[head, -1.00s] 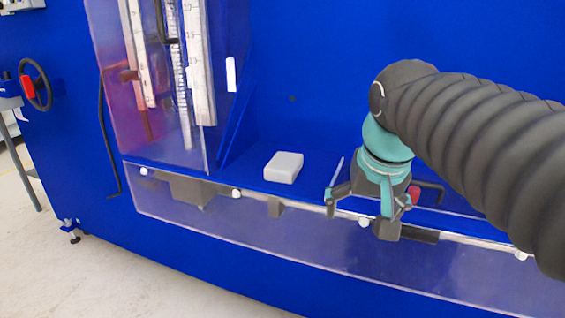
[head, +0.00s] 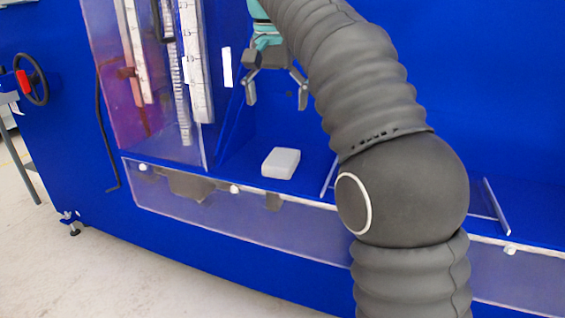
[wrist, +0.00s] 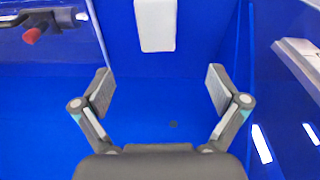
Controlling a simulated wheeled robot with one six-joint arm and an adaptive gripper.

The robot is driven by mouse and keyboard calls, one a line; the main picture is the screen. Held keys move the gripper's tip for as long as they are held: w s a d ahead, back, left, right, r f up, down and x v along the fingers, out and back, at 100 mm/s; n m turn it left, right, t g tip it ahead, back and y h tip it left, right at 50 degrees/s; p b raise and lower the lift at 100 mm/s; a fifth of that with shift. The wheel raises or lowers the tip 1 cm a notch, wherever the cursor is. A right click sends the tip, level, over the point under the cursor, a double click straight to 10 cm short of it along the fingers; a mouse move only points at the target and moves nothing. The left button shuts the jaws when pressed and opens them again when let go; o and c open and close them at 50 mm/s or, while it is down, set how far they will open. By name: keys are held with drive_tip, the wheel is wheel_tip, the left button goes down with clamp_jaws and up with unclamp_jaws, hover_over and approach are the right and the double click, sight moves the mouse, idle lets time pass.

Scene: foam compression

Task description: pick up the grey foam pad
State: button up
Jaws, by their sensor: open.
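The grey foam pad (head: 281,163) is a pale, rounded block lying flat on the blue ledge (head: 238,160) in the head view. In the wrist view the pad (wrist: 156,24) shows at the top centre, beyond the fingertips and lined up between them. My gripper (head: 275,102) is above the pad in the head view, with its fingers pointing down and spread apart. It is open and empty, with a clear gap to the pad. The wrist view also shows both fingers of my gripper (wrist: 160,92) wide apart with nothing between them.
A clear panel with upright scales (head: 196,70) stands left of the pad. A clear guard (head: 220,212) runs along the ledge's front edge. A thin upright plate (head: 329,176) stands right of the pad. A black handle with a red part (wrist: 32,34) shows in the wrist view.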

drive_tip(key=b, duration=0.3)
hover_over(282, 157)
drive_tip(key=f, duration=0.7)
drive_tip(key=shift+s+a+f, duration=0.1)
drive_tip(key=shift+a+f, duration=0.2)
drive_tip(key=shift+f, duration=0.05)
drive_tip(key=shift+d+f+b, duration=0.15)
drive_tip(key=shift+f+b, duration=0.2)
drive_tip(key=shift+f, duration=1)
drive_tip(key=shift+d+f+b, duration=0.1)
drive_tip(key=shift+f+b, duration=0.2)
drive_tip(key=shift+f, duration=1)
drive_tip(key=c, duration=1)
